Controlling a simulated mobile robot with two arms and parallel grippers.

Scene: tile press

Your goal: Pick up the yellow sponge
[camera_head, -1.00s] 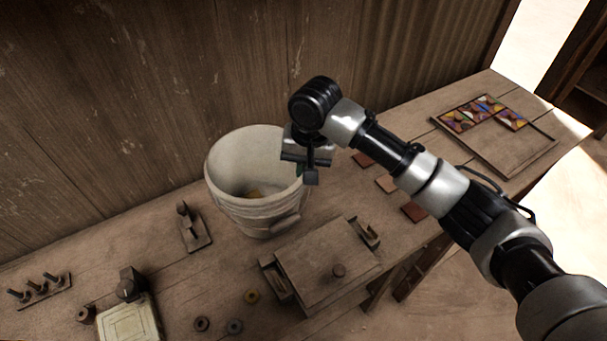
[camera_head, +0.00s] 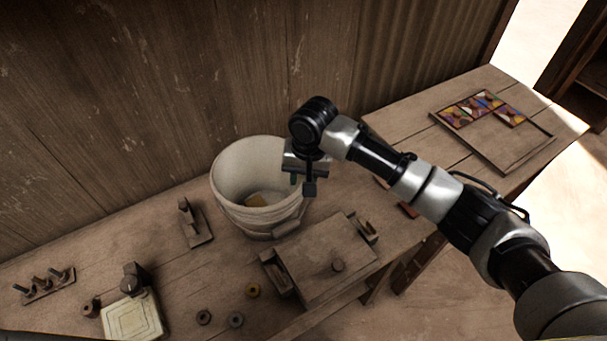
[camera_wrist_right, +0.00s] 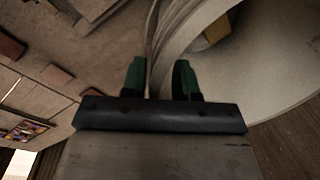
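The yellow sponge (camera_head: 256,200) lies at the bottom of the whitish bucket (camera_head: 238,170) on the bench. In the right wrist view part of the sponge (camera_wrist_right: 217,30) shows past the bucket's rim (camera_wrist_right: 180,35). My right gripper (camera_head: 303,186) is at the bucket's right rim, above and to the right of the sponge. In the right wrist view its two green fingertips (camera_wrist_right: 160,78) stand apart with nothing held between them, and the bucket's wall edge runs up beyond the gap. I cannot tell whether they touch the rim. My left gripper is not in view.
A wooden box (camera_head: 320,262) stands just in front of the bucket. A trowel-like tool (camera_head: 193,222) lies left of it. A tray of coloured tiles (camera_head: 490,125) is at the far right. Several ring-shaped pieces lie along the front edge. A plank wall (camera_head: 180,80) rises behind.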

